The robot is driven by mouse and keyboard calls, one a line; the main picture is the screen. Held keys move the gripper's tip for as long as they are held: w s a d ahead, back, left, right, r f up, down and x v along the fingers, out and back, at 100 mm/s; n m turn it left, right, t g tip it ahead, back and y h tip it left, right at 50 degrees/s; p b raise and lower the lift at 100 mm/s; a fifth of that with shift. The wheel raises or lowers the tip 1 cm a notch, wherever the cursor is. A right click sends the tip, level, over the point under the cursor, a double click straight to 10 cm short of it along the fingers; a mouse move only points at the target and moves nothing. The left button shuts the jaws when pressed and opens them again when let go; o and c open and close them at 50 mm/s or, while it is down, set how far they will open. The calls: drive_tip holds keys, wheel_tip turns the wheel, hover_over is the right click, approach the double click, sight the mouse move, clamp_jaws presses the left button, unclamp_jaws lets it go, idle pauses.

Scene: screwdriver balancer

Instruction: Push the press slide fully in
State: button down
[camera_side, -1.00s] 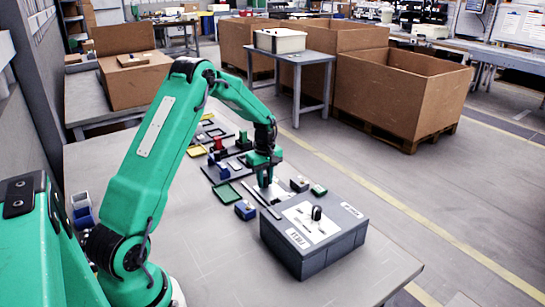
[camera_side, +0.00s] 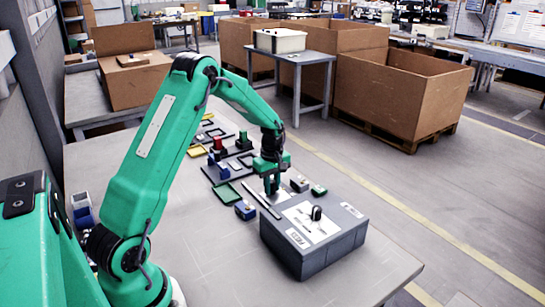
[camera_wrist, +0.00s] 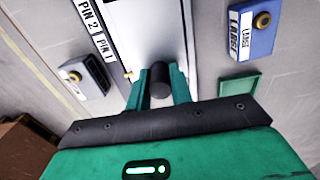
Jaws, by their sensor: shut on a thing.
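My gripper (camera_wrist: 158,90) has its two green fingers around a dark, round-ended knob, which I take to be the press slide's handle (camera_wrist: 160,76). The fingers are shut on it. Below the knob a pale strip (camera_wrist: 150,35) runs away from the gripper in the wrist view. In the side view my gripper (camera_side: 271,188) points down beside a long narrow rail (camera_side: 262,201), just behind the large grey box. The knob is hidden there by the fingers, and I cannot tell how far in the slide is.
The grey box (camera_side: 338,247) with a black handle and labels stands close in front of my gripper. A blue block (camera_side: 245,210) and green block (camera_side: 319,190) sit nearby. More trays and blocks lie farther back. The table's front left is clear.

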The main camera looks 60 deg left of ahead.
sight(287, 197)
drive_tip(key=shift+d, duration=4.1)
drive_tip(key=c, duration=1.2)
unclamp_jaws()
drive_tip(key=shift+o, duration=0.2)
wheel_tip(287, 197, up, 7)
